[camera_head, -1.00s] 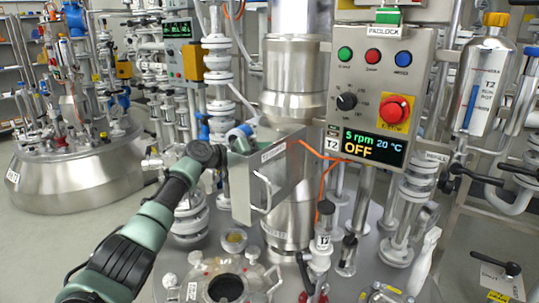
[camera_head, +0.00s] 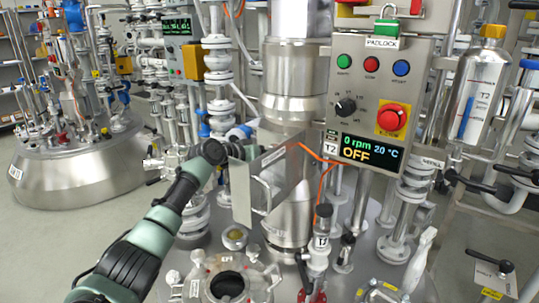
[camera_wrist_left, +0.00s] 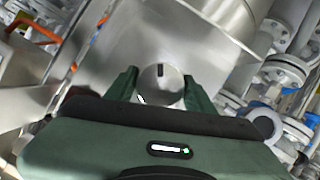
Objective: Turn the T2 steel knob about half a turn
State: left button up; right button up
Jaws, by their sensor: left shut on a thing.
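The steel knob (camera_wrist_left: 158,92) is a round, flat-faced disc with a short black mark at its upper edge in the left wrist view. It sits in front of a shiny steel body. My left gripper (camera_wrist_left: 159,80) is shut on it, with one green finger on each side. The knob is hidden there too. The T2 control box (camera_head: 385,75) reads 0 rpm, 20 °C, OFF. My right gripper is not in view.
The T2 steel column (camera_head: 292,85) stands behind the plate. A flanged lid port (camera_head: 262,285) and valves stand on the vessel top below. A black selector (camera_head: 345,106) and red stop button (camera_head: 391,118) are on the control box. Pipes crowd the right side.

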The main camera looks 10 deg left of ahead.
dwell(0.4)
pick_arm(q)
jog(key=o, duration=1.3)
jog(key=shift+c, duration=0.2)
